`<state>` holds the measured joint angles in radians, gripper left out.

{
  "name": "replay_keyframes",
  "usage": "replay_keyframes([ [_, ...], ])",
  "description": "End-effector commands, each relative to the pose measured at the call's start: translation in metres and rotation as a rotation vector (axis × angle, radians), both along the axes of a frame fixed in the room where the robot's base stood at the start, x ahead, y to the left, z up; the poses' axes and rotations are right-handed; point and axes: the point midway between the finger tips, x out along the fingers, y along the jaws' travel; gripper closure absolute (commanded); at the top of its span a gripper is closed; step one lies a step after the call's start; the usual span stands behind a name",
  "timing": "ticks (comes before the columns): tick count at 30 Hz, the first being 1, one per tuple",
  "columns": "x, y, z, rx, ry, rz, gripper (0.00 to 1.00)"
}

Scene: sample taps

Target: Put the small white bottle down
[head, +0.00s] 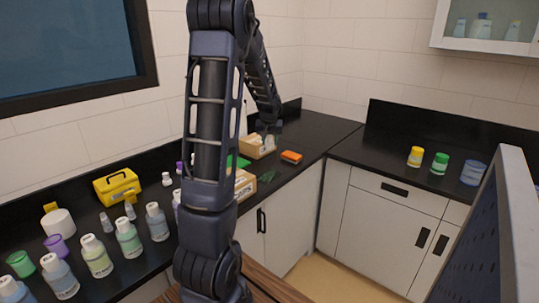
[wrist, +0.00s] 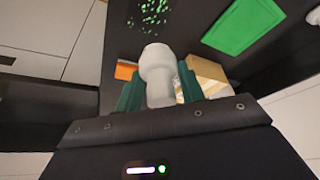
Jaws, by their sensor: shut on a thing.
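The small white bottle (wrist: 158,75) is between the two green fingertips of my gripper (wrist: 160,92) in the wrist view. The fingers are shut on it, and its lower part is partly hidden by the gripper body. In the head view my gripper (head: 270,138) is at the far end of the left counter, by an open cardboard box (head: 258,148). The held bottle is too small there to tell apart. Whether it touches anything below cannot be told.
An orange block (head: 291,157) lies right of the box on the dark counter (head: 318,143). A nearer cardboard box (head: 245,184) and a green item (wrist: 243,25) are close by. Several bottles and a yellow toolbox (head: 118,187) stand at left. Counter right of the orange block is clear.

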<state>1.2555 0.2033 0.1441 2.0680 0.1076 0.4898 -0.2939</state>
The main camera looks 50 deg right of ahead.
Motion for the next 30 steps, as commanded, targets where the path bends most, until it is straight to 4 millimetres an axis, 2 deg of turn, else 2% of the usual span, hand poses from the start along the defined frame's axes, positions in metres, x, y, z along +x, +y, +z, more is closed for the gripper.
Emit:
replay_keyframes([
  [3, 0.001, 0.0, 0.02, -0.002, -0.001, 0.001, 0.84],
  [7, 0.0, 0.0, 0.033, -0.001, 0.0, 0.001, 0.84],
  [16, 0.0, 0.0, 0.04, 0.001, 0.001, 0.0, 0.84],
  [19, 0.005, 0.002, 0.04, 0.001, 0.001, 0.009, 0.84],
  [23, 0.027, 0.008, 0.04, 0.0, 0.0, 0.041, 0.84],
  [30, 0.098, 0.037, 0.038, 0.001, 0.0, 0.152, 0.84],
])
